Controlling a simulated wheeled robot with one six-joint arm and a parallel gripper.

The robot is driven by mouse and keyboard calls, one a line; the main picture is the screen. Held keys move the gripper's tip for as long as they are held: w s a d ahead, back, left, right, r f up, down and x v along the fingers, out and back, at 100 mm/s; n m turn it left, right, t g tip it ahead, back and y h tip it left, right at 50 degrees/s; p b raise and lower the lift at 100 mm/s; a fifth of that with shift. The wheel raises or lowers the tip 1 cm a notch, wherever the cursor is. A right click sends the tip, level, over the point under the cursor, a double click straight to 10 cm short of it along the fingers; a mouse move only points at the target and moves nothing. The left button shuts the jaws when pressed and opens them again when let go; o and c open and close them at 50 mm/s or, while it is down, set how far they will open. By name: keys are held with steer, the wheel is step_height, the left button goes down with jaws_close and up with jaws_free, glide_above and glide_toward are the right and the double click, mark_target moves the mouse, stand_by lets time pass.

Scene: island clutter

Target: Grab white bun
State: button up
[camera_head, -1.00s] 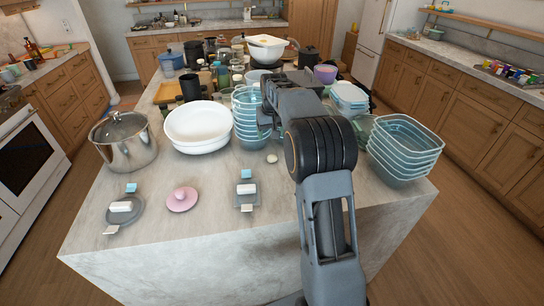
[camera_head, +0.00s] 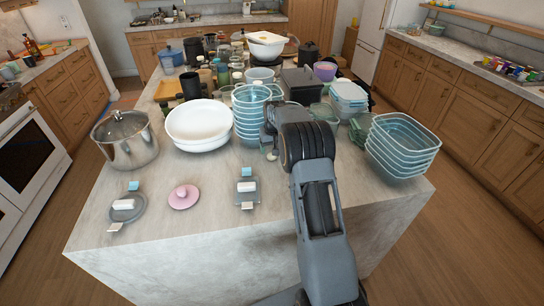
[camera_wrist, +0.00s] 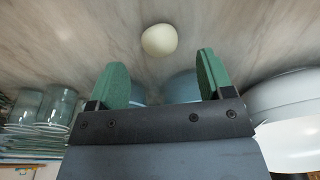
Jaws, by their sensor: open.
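The white bun (camera_wrist: 159,40) is a small, pale, rounded lump on the marble countertop in the wrist view. It lies just beyond the fingertips, about midway between them sideways, with bare counter around it. My gripper (camera_wrist: 162,72) is open and empty, its two green finger pads spread apart. In the head view my gripper (camera_head: 269,146) is low over the counter, in front of the stacked blue bowls. There my arm and gripper hide most of the bun's spot.
Stacked blue bowls (camera_head: 249,118) stand close behind my gripper. White bowls (camera_head: 198,127) and a steel pot (camera_head: 125,141) are to the left, clear blue containers (camera_head: 403,150) to the right. A pink lid (camera_head: 183,197) and two small grey items lie on the front counter, which is otherwise mostly clear.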

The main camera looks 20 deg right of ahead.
steer(key=shift+w+f+p, duration=0.15)
steer(key=shift+f+p, duration=0.2)
steer(key=shift+f, duration=0.75)
steer(key=shift+w+f+p, duration=0.1)
steer(key=shift+f+p, duration=0.2)
steer(key=shift+f, duration=0.75)
steer(key=shift+c, duration=0.2)
steer(key=c, duration=1)
steer(key=shift+o, duration=0.2)
steer(key=shift+r, duration=0.1)
